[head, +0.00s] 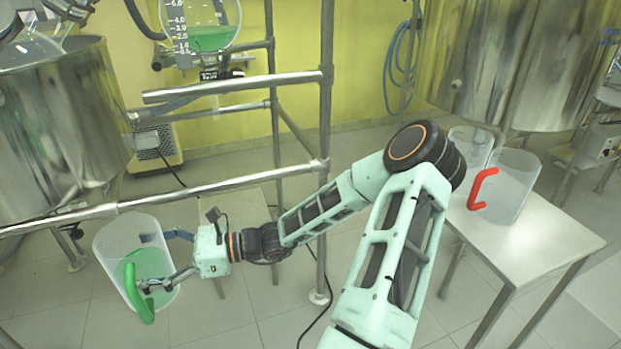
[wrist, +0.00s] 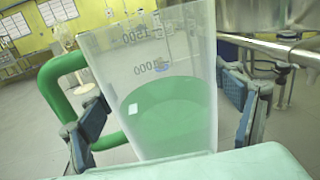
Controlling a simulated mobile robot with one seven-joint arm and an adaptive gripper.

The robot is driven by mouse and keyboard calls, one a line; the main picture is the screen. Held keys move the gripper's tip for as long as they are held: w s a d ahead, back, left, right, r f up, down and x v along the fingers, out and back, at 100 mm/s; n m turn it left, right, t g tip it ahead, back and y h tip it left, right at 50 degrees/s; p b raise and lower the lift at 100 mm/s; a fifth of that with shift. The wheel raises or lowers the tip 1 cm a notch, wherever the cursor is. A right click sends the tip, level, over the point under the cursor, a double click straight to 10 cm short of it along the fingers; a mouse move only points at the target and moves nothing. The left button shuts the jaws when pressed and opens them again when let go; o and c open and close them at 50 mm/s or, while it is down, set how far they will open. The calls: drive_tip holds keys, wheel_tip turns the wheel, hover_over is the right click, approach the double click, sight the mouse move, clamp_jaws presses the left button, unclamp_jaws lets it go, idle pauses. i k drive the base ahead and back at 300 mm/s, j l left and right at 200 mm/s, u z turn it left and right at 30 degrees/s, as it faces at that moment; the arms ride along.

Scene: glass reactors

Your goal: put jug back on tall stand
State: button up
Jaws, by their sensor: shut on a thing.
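A clear jug with a green handle (head: 139,287) and green liquid in it is at the lower left of the head view. My gripper (head: 163,261) is shut on this jug, one finger on each side of its wall, and holds it above the floor. In the wrist view the jug (wrist: 155,80) fills the middle between my fingers, its green handle on the left. A light-topped stand (head: 537,243) at the right bears a clear jug with a red handle (head: 505,185) and another clear vessel (head: 470,147). A second, lower-looking stand (head: 228,203) is partly hidden behind my arm.
Metal frame rails (head: 180,190) and an upright post (head: 325,130) stand close behind my arm. A steel vessel (head: 60,130) is above left of the held jug, another (head: 520,60) above the right stand. The right stand's front part is bare.

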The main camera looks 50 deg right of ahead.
sight(503, 242)
drive_tip(key=i+z, duration=0.1)
drive_tip(key=z, duration=1.7)
drive_tip(key=i+j+z, duration=0.1)
drive_tip(key=z, duration=0.25)
drive_tip(key=j+z, duration=0.2)
drive_tip(key=z, duration=0.2)
drive_tip(key=i+j+z, duration=0.1)
drive_tip(key=z, duration=0.15)
drive_tip(key=j+z, duration=0.55)
drive_tip(key=j, duration=0.35)
drive_tip(key=j+z, duration=0.1)
drive_tip(key=j, duration=0.75)
drive_tip(key=i, duration=0.3)
